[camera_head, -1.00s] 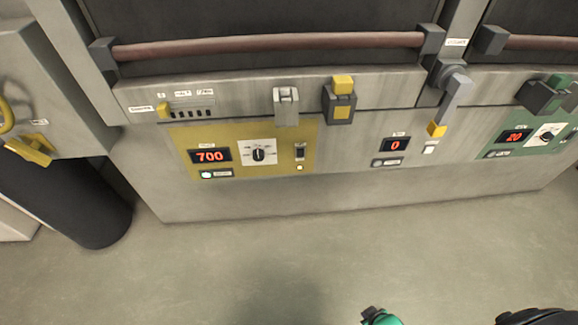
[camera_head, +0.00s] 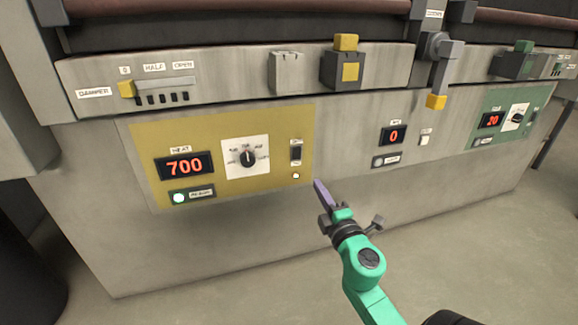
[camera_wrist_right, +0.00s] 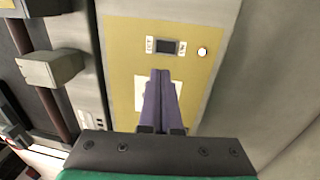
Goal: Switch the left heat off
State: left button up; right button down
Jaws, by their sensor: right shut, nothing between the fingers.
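My right gripper (camera_head: 318,184) is shut and empty, just right of and below the switch in the head view. In the right wrist view its purple fingers (camera_wrist_right: 161,78) point at the panel, near the switch (camera_wrist_right: 166,46), and partly cover the white dial plate (camera_wrist_right: 141,94). My left gripper is out of view.
A damper slider (camera_head: 126,89) and a yellow-marked black block (camera_head: 343,66) sit on the ledge above. A grey lever with a yellow end (camera_head: 436,101) hangs to the right.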

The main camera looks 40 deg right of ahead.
jog(key=p, duration=0.1)
send_near(298, 151)
jog(key=x, duration=0.6)
jog(key=shift+w+d, duration=0.1)
jog(key=shift+w, duration=0.3)
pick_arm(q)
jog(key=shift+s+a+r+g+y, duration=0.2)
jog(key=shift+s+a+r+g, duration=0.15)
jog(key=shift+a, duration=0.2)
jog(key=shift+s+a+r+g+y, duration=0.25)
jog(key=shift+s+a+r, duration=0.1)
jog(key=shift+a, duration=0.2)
pick_arm(e)
jog(key=shift+r, duration=0.1)
